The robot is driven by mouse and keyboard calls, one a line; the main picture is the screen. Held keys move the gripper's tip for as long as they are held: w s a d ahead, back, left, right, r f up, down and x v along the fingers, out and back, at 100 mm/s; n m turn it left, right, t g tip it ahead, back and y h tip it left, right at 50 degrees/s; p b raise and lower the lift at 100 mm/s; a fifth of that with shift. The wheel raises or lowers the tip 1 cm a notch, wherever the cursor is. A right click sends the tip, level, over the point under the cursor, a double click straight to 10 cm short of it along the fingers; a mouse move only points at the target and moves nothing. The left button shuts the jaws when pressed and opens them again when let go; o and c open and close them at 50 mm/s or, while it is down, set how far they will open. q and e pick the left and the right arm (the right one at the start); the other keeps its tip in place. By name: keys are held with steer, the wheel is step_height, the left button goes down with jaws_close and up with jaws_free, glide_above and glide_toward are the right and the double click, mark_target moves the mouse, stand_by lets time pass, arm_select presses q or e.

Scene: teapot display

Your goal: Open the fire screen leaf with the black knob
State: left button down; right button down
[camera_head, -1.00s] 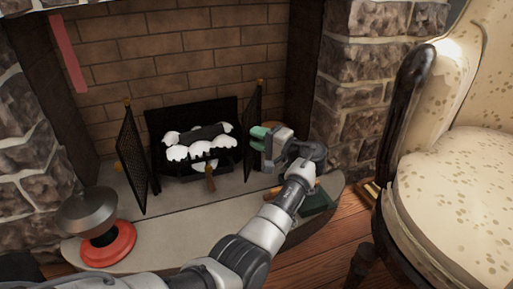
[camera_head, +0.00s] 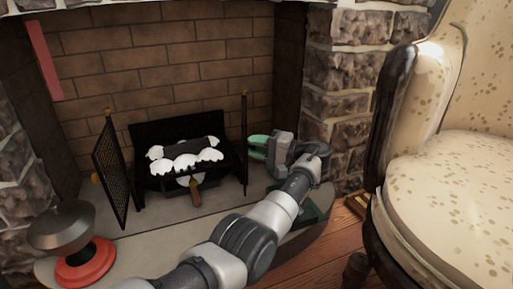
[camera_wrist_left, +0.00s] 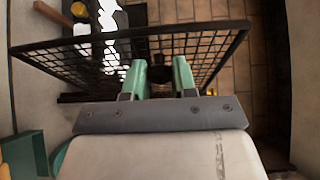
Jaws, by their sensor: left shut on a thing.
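The fire screen has two black mesh leaves standing before the log grate. The right leaf (camera_head: 244,143) is seen almost edge-on in the head view, and its mesh (camera_wrist_left: 85,58) spans the left wrist view. The left leaf (camera_head: 111,172) stands angled, with a brass-coloured knob (camera_head: 95,178). My left gripper (camera_head: 257,147), with green fingers, is at the right side of the right leaf. In the left wrist view its fingers (camera_wrist_left: 159,78) are shut on the black knob (camera_wrist_left: 160,74), which they partly hide. My right gripper is not in view.
The grate (camera_head: 187,160) with white logs sits behind the screen. A red-based object with a dark top (camera_head: 85,262) stands left on the hearth (camera_head: 150,225). A green object (camera_head: 312,213) lies beneath my left arm. A cream armchair (camera_head: 455,190) stands close on the right.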

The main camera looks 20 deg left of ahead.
arm_select(q)
steer(key=shift+a, duration=0.1)
steer(key=c, duration=0.9)
jaws_free()
